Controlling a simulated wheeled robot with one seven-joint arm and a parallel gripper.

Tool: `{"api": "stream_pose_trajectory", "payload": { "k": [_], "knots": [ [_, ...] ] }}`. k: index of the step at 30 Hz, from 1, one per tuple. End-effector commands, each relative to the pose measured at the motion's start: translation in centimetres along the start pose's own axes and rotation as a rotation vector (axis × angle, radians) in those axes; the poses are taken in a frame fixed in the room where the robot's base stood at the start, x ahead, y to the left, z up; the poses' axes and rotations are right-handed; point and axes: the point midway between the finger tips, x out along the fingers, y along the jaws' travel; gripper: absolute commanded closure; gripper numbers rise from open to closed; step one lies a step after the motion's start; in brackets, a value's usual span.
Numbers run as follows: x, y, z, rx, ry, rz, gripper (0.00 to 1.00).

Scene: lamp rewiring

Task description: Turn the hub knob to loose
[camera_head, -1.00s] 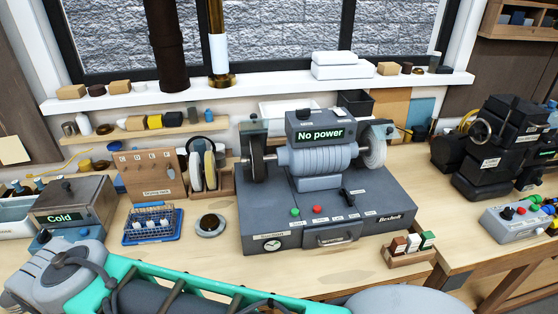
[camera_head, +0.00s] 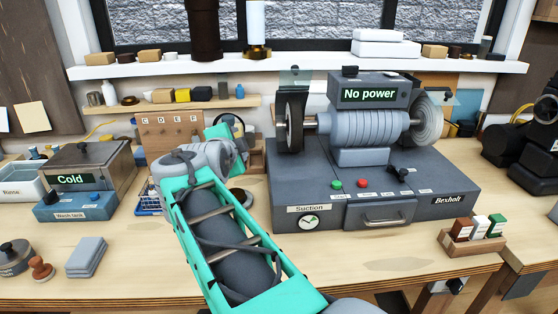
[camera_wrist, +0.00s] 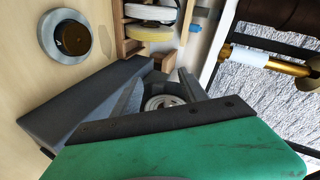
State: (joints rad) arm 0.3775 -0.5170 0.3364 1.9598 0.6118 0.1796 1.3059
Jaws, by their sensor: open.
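The grey polishing machine (camera_head: 320,190) stands on the bench with a "No power" display. A dark wheel (camera_head: 294,118) is on its left shaft end and a pale ribbed wheel (camera_head: 427,118) is on its right. I cannot clearly make out the hub knob or its setting; a round ringed part (camera_wrist: 165,102) in the wrist view may be it, partly hidden behind my gripper. My gripper (camera_head: 222,138) is open and empty, left of the dark wheel and apart from it in the head view. Its green and black parts fill the lower wrist view.
A round dish (camera_wrist: 66,37) with a brown centre lies on the bench. A wooden rack (camera_wrist: 130,40) holds white and yellow discs. A "Cold" wash tank (camera_head: 85,180) stands at left. The front bench strip is mostly clear.

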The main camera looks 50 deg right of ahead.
Motion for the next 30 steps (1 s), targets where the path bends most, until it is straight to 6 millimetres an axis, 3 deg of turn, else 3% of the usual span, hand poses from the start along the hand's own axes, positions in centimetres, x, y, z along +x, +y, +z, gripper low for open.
{"api": "stream_pose_trajectory", "payload": {
  "k": [1, 3, 8, 11, 21, 30],
  "knots": [
    [1.9, 1.8, -1.8, 0.111, 0.083, -0.036, 0.49],
    [2.8, 1.6, -4.7, 0.246, 0.174, -0.092, 0.49],
    [3.3, 0.9, -8.1, 0.385, 0.265, -0.165, 0.49],
    [4.2, 0.5, -8.7, 0.392, 0.270, -0.168, 0.49],
    [9.8, -0.2, -10.2, 0.389, 0.266, -0.166, 0.49],
    [10.4, -0.2, -10.3, 0.389, 0.262, -0.167, 0.49]
  ]
}}
